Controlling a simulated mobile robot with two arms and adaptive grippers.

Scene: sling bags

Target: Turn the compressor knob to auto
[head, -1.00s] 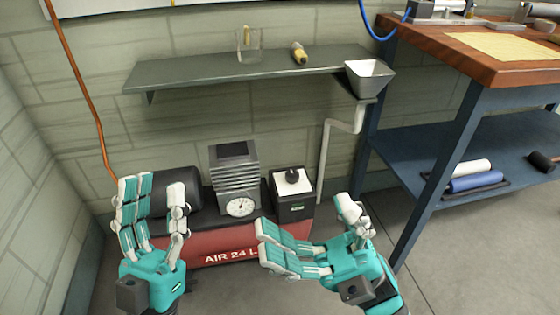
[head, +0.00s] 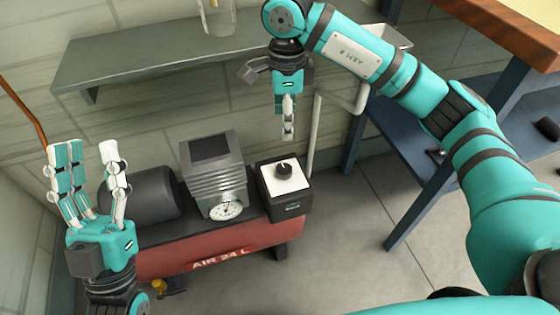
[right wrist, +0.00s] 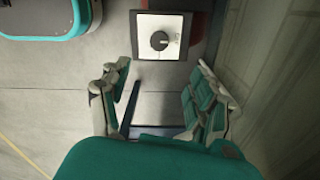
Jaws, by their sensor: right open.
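The compressor has a red tank (head: 215,248) marked "AIR 24 L". A black box with a white top plate (head: 298,187) sits at its right end. The dark round knob (head: 283,171) stands on that plate, and it also shows in the right wrist view (right wrist: 159,40) with a light pointer line. The plate's markings are too small to read. My right gripper (head: 288,136) points down above and behind the knob, apart from it; in the right wrist view its spread fingers (right wrist: 160,85) are empty. My left gripper (head: 88,150) is open and empty, fingers up, left of the compressor.
A ribbed grey pump head with a dial gauge (head: 226,210) stands just left of the knob box. A wall shelf (head: 150,62) is above, with a glass container (head: 218,18). A blue bench frame (head: 412,195) and a pale pipe (head: 314,135) are at right.

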